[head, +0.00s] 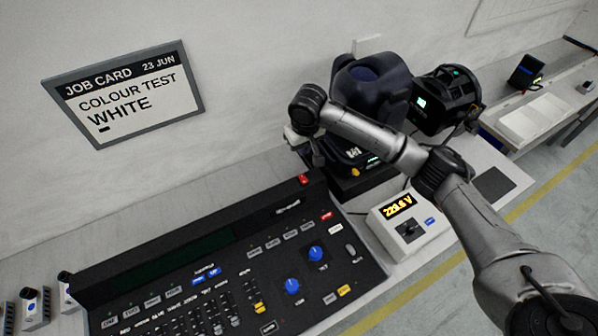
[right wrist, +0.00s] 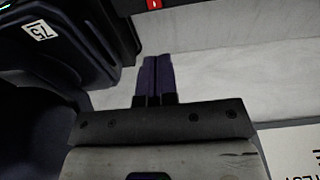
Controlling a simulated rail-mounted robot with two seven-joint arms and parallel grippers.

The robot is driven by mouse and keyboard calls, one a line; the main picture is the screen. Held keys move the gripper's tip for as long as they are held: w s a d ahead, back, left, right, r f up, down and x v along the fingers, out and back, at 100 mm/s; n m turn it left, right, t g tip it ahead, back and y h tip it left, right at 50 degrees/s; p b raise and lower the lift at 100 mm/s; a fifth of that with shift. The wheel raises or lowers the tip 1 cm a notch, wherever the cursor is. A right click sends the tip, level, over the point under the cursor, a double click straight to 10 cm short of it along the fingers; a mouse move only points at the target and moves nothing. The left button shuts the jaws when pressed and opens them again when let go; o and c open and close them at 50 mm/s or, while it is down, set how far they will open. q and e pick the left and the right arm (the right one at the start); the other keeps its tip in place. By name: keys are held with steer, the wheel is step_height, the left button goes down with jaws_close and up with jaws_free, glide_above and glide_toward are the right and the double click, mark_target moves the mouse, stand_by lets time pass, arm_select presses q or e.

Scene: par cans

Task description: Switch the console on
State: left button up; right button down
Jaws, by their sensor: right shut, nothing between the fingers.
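The dark console (head: 235,262) stands on the bench, with faders, blue knobs and small keys on its sloped top. Its long display (head: 170,258) is dark. A red rocker switch (head: 303,180) sits at its back right corner. My left gripper is out of view.
A dark par can (head: 372,88) stands close to my right arm, and another lamp (head: 446,98) is beyond it. A meter box (head: 410,222) reading about 229 V is right of the console. A job card (head: 125,95) reading "COLOUR TEST WHITE" hangs on the wall.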

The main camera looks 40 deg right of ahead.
mark_target(298, 176)
steer(key=shift+f, duration=0.1)
steer(key=f, duration=0.4)
steer(key=w+f+b, duration=0.1)
steer(key=f, duration=0.7)
steer(key=shift+w+d, duration=0.15)
steer(key=shift+w, duration=0.2)
steer(key=shift+w+f, duration=0.1)
steer(key=shift+f, duration=0.75)
